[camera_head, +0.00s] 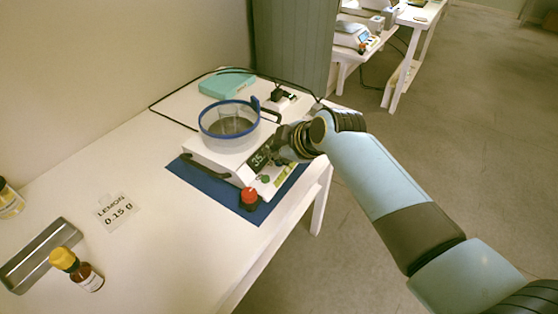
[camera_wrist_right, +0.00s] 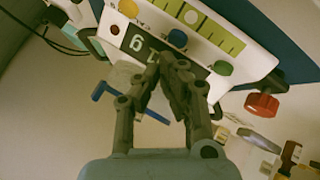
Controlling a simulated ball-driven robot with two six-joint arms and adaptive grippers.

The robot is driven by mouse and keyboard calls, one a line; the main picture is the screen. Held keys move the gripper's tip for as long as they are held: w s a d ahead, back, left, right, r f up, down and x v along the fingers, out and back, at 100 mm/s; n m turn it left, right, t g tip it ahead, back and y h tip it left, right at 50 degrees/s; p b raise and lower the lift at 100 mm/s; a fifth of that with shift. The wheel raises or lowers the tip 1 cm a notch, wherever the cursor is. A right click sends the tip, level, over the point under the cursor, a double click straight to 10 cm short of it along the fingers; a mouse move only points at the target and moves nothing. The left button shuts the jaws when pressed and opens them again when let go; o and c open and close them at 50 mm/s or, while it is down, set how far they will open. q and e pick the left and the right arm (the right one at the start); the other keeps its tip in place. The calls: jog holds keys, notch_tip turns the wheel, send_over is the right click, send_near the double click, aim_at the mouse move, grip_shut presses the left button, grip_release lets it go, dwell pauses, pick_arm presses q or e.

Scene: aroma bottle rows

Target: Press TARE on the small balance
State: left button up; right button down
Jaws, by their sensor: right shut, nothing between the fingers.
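The small balance (camera_head: 212,162) is white and stands on a blue mat (camera_head: 187,172). A blue-rimmed clear ring (camera_head: 203,130) and a beaker are on top. Its display (camera_head: 259,158) is lit, partly hidden by my right gripper (camera_head: 280,153). In the right wrist view the front panel (camera_wrist_right: 262,62) shows orange (camera_wrist_right: 128,8), blue (camera_wrist_right: 178,38) and green (camera_wrist_right: 222,68) buttons; I cannot read which is TARE. My right gripper (camera_wrist_right: 166,58) is shut and empty, its tips in front of the display, near the blue button. I cannot tell whether they touch. My left gripper is out of view.
A red knob (camera_head: 249,197) sits at the balance's front corner. A black cable runs behind. A teal case (camera_head: 226,84) lies at the back. A LEMON 0.15 g card (camera_head: 115,212), a metal tray (camera_head: 40,255) and yellow-capped bottles (camera_head: 88,278) are at the left. The front middle is clear.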

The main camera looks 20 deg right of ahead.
aim_at(277, 163)
jog(key=shift+f, duration=0.1)
dwell(0.3)
jog(key=shift+f, duration=0.3)
jog(key=shift+f+b, duration=0.4)
dwell(0.6)
jog(key=shift+r, duration=0.1)
jog(key=shift+r+p, duration=0.75)
jog(key=shift+p, duration=0.15)
notch_tip(277, 163, up, 5)
jog(key=p, duration=0.5)
